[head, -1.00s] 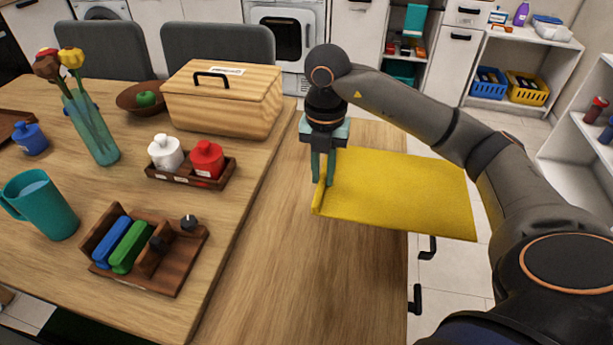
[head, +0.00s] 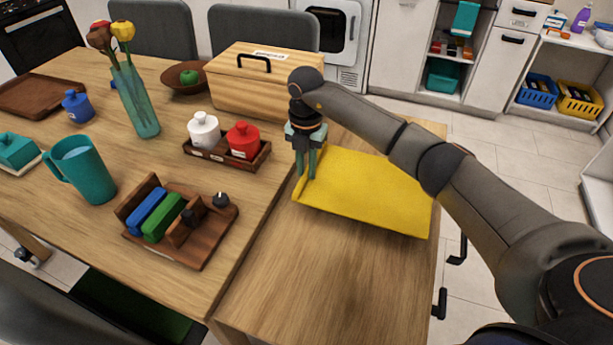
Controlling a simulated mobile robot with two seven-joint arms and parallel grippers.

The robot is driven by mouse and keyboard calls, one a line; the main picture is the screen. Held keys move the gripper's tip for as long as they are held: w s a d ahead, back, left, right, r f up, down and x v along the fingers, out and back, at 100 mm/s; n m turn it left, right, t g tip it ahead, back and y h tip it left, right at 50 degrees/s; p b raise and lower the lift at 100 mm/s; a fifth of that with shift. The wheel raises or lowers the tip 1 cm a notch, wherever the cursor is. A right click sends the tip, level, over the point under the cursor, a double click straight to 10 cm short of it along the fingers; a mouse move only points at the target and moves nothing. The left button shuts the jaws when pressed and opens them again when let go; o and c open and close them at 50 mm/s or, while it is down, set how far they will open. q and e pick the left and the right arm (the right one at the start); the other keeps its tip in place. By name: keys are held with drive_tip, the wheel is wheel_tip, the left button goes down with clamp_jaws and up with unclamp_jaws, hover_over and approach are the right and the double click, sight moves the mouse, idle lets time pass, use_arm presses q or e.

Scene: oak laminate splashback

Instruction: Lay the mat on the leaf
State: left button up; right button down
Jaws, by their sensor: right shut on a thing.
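The yellow mat (head: 372,193) is spread out over the right part of the wooden leaf (head: 330,280), the bare section along the table's right side. My right gripper (head: 306,175) is shut on the mat's left edge, near its middle, with the fingers pointing down. The mat's far right part is hidden behind my right arm. Its near right corner lies close to the leaf's right edge. I cannot tell whether the mat touches the leaf all over. My left gripper is not in view.
A wooden bread box (head: 262,85) stands behind my gripper. A condiment tray (head: 250,163) with a white and a red pot is to its left. A wooden caddy (head: 190,250), a teal jug (head: 85,170) and a flower vase (head: 138,100) stand further left. The leaf's near part is clear.

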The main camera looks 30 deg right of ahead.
sight(306, 172)
drive_tip(key=shift+f, duration=1.6)
drive_tip(key=c, duration=0.8)
unclamp_jaws()
wheel_tip(306, 172, up, 12)
drive_tip(key=shift+r+p, duration=0.1)
drive_tip(key=shift+p, duration=0.4)
